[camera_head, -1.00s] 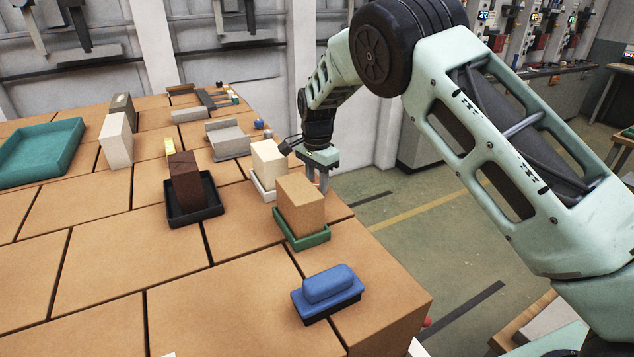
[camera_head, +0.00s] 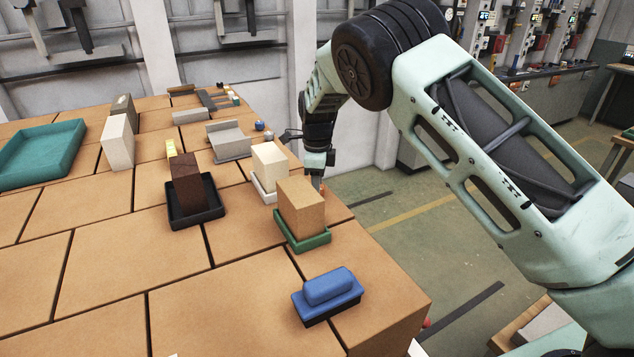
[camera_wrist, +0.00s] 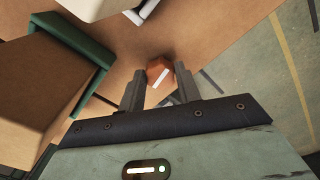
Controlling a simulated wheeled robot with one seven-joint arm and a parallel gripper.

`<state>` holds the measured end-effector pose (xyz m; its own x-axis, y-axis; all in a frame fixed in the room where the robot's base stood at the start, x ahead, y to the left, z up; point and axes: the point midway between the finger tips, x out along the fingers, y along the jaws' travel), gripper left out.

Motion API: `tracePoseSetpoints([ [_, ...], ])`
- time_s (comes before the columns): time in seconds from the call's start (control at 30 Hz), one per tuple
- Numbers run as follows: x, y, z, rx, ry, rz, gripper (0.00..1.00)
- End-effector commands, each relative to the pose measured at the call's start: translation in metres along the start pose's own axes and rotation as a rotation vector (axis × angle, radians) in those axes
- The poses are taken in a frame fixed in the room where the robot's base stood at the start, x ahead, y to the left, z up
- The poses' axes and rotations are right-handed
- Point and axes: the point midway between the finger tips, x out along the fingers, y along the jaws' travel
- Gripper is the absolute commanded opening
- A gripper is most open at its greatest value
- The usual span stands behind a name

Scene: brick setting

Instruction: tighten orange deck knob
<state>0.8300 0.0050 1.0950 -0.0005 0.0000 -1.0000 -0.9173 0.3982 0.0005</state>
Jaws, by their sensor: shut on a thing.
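The orange deck knob (camera_wrist: 158,70) shows in the wrist view, with a white bar mark on its face. It sits on the tan deck near its right edge. My gripper (camera_wrist: 159,74) has one finger on each side of the knob and is shut on it. In the head view my gripper (camera_head: 318,183) is low at the deck's right edge, behind the tan block. The knob is mostly hidden there; only a small orange patch (camera_head: 322,187) shows by the fingertips.
A tan block (camera_head: 300,205) in a green tray (camera_head: 310,243) and a cream block (camera_head: 268,165) in a white tray stand close to my gripper's left. A dark brown block (camera_head: 187,180) in a black tray and a blue block (camera_head: 328,287) are farther off. Open floor lies right.

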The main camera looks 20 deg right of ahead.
Motion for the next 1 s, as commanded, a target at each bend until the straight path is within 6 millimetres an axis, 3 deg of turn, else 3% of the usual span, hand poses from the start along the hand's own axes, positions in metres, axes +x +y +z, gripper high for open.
tracePoseSetpoints([
  [0.3, -0.0017, -0.0009, 0.0007, 0.109, -0.002, -0.003, 0.11],
  [0.8, -0.0017, -0.0012, 0.0007, 0.128, -0.003, -0.003, 0.11],
  [0.83, -0.0017, -0.0012, 0.0007, 0.128, -0.003, -0.003, 0.36],
  [0.9, -0.0016, -0.0011, 0.0006, 0.127, -0.002, -0.003, 0.55],
  [1.0, -0.0011, -0.0009, 0.0004, 0.127, -0.002, -0.002, 0.55],
])
